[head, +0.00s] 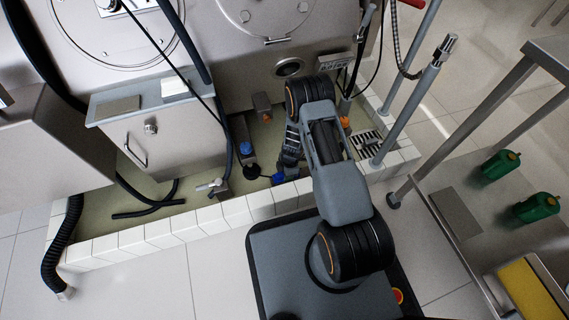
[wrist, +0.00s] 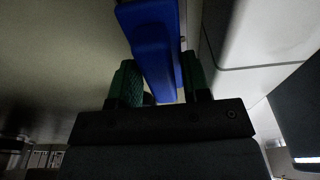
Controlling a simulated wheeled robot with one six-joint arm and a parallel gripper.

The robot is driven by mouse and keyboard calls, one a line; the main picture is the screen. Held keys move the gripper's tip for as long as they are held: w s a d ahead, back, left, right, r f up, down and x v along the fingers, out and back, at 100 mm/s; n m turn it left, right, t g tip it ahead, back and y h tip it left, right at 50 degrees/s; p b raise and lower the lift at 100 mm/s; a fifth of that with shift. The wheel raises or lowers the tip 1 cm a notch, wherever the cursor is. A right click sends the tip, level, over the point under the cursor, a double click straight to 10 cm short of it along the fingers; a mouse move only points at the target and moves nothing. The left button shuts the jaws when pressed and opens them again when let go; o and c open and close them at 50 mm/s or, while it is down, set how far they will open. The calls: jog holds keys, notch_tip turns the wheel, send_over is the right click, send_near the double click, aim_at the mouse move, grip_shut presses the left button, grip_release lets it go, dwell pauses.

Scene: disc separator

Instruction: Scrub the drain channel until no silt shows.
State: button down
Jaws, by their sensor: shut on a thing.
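My gripper (wrist: 161,72) shows in the wrist view with green-padded fingers, one on each side of a blue block-like handle (wrist: 155,38). It is shut on this handle; whatever is at the handle's far end is out of view. In the head view my arm reaches down into a tiled-edged recess, and a small blue piece (head: 278,178) shows by the wrist. The fingers are mostly hidden there. The recess floor (head: 205,212), apparently the drain channel, is dull olive. I cannot tell silt from its plain colour, and my arm covers part of it.
A white tiled curb (head: 185,228) borders the recess. A steel box (head: 160,135), hoses and a blue-capped fitting (head: 245,148) stand left of my arm. A slotted grate (head: 368,143) and grey posts are to the right. Green canisters (head: 538,207) stand on a side table.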

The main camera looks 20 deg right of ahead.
notch_tip(320, 180, up, 8)
jog(key=p, duration=0.3)
jog(key=shift+a+p, duration=0.1)
jog(key=shift+p, duration=0.2)
jog(key=shift+r, duration=0.1)
